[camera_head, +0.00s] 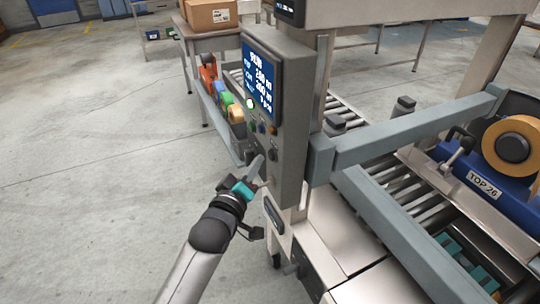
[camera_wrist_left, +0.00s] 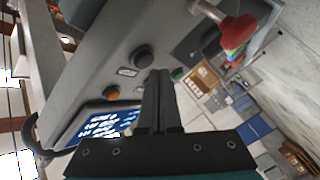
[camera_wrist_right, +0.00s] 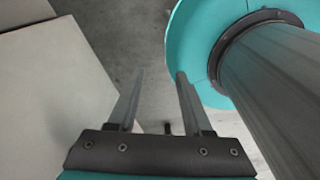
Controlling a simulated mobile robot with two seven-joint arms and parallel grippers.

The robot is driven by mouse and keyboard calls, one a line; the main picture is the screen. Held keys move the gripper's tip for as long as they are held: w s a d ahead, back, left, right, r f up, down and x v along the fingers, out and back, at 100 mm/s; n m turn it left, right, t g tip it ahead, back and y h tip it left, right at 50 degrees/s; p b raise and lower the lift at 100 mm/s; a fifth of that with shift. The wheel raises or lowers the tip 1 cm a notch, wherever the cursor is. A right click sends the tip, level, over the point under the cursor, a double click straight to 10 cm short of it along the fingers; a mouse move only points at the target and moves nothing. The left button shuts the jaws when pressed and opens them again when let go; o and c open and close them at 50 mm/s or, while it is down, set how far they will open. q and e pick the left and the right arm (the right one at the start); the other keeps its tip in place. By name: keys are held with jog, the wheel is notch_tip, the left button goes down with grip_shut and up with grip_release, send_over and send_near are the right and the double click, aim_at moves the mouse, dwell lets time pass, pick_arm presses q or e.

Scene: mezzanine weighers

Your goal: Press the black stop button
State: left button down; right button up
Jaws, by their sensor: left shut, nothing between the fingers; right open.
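The grey control panel (camera_head: 291,110) has a lit blue screen (camera_head: 262,78) with several buttons under it. In the left wrist view a round black button (camera_wrist_left: 141,58) stands out from the panel beside a small label plate. My left gripper (camera_head: 257,166) is shut and empty, at the lower part of the panel. In the left wrist view its fingertips (camera_wrist_left: 157,74) lie close beside the black button; I cannot tell whether they touch it. In the right wrist view my right gripper (camera_wrist_right: 158,75) is open and empty, away from the panel.
A roller conveyor (camera_head: 400,180) and a blue tape machine (camera_head: 495,185) are at the right. A cardboard box (camera_head: 209,14) sits on a table behind. Open floor (camera_head: 90,150) lies left.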

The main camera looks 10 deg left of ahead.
pick_arm(q)
jog(key=shift+w+d, duration=0.1)
dwell(0.6)
jog(key=shift+w+d, duration=0.15)
jog(key=shift+d, duration=0.1)
jog(key=shift+w+d, duration=0.25)
jog(key=shift+d, duration=0.1)
dwell(0.7)
jog(key=shift+p, duration=0.3)
jog(key=shift+s+a+p, duration=0.45)
jog(key=shift+s+a, duration=0.05)
jog(key=shift+a, duration=0.2)
jog(key=s+a, duration=0.1)
jog(key=s+a+p, duration=0.1)
jog(key=a+p, duration=0.1)
jog(key=a, duration=0.1)
jog(key=shift+s+a, duration=0.1)
jog(key=shift+s, duration=0.3)
